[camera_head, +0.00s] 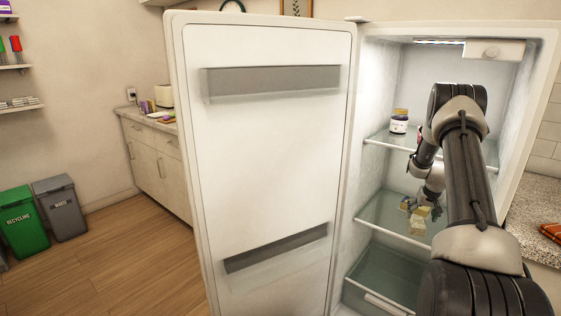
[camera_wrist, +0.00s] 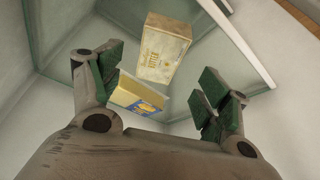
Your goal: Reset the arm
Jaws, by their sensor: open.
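My gripper (camera_head: 428,203) is inside an open fridge (camera_head: 398,167), at the middle glass shelf (camera_head: 378,215). In the wrist view my gripper (camera_wrist: 160,92) has its green-padded fingers spread apart. A butter box (camera_wrist: 165,47) lies beyond the fingertips, and a yellow and blue package (camera_wrist: 137,95) shows between the fingers, nearer the left one. I cannot tell whether the left finger touches it. In the head view small yellowish packages (camera_head: 417,222) are on the shelf by the gripper. My arm hides part of the fridge's right side.
The fridge door (camera_head: 265,150) stands wide open to the left. A jar (camera_head: 399,121) stands on the upper shelf (camera_head: 390,139). A drawer (camera_head: 385,275) is below. A speckled counter (camera_head: 533,205) is at right. Open floor (camera_head: 130,260) lies left of the door, with bins (camera_head: 60,207) farther left.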

